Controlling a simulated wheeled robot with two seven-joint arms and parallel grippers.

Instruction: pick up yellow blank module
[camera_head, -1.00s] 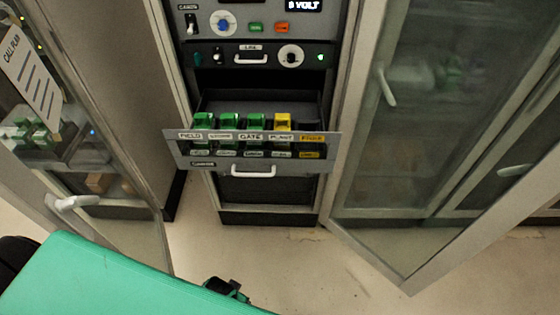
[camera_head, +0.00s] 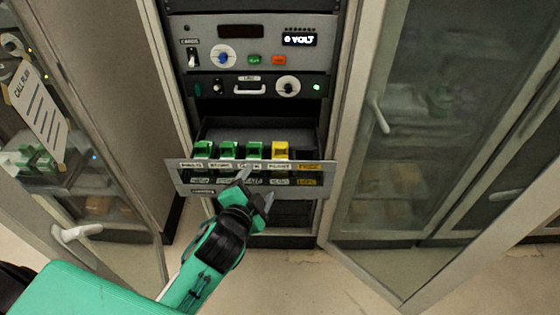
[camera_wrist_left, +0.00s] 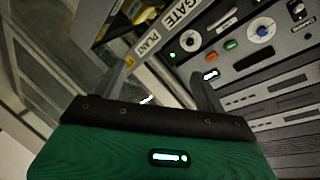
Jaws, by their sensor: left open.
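The yellow blank module (camera_head: 280,151) stands upright in the open drawer (camera_head: 180,183), at the right end of a row with green modules (camera_head: 229,150). It is above the "PLANT" label on the drawer front. My left gripper (camera_head: 256,187) is open and empty in front of the drawer, lower and a little left of the yellow module, apart from it. The gripper covers part of the drawer front and its handle. In the left wrist view the gripper's fingers (camera_wrist_left: 160,85) are spread, with the "PLANT" and "GATE" labels beyond them. My right gripper is not in view.
Above the drawer are a panel with a knob and handle (camera_head: 249,88) and a panel reading "6 VOLT" (camera_head: 302,40). Open glass cabinet doors flank the rack at left (camera_head: 75,235) and right (camera_head: 385,250). The floor in front is clear.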

